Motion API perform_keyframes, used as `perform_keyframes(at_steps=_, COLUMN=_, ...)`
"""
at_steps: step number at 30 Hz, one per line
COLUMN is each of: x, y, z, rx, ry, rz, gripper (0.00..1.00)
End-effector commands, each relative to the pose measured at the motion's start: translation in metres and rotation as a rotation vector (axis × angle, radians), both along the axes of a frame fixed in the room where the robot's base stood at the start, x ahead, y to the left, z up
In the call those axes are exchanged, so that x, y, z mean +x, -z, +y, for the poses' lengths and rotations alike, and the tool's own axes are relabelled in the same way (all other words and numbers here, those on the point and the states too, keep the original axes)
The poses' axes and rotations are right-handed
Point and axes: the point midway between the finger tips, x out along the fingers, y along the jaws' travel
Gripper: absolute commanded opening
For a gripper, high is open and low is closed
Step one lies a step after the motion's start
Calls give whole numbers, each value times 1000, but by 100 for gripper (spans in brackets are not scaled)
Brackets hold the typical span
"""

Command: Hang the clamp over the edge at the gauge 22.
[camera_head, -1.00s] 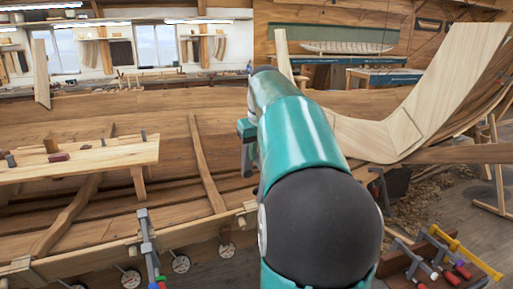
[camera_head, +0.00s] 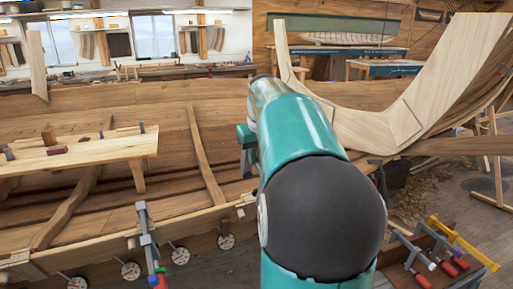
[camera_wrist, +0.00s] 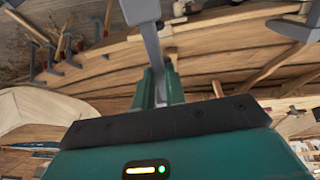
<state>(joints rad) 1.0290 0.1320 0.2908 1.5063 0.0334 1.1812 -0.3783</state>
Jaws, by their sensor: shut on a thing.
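My gripper (camera_wrist: 160,88) is shut on a grey metal clamp (camera_wrist: 153,42) in the wrist view. The clamp's bar stands out from between the teal fingers, and its wider head reaches the top of the picture. Behind it runs the wooden hull. In the head view my arm hides the gripper and held clamp.
Another clamp (camera_head: 148,240) hangs over the hull edge between gauges. A crate (camera_head: 408,272) of clamps with red and yellow parts stands at the lower right. A plank bench (camera_head: 90,155) lies inside the hull at the left. A pale curved timber (camera_head: 375,130) rises at the right.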

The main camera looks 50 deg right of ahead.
Motion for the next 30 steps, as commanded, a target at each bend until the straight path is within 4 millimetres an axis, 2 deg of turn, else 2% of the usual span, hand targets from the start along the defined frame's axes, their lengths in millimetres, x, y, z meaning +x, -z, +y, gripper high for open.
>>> perform_keyframes(at_steps=30, x=21, y=81, z=-14, rx=5, ry=2, rz=5, gripper=0)
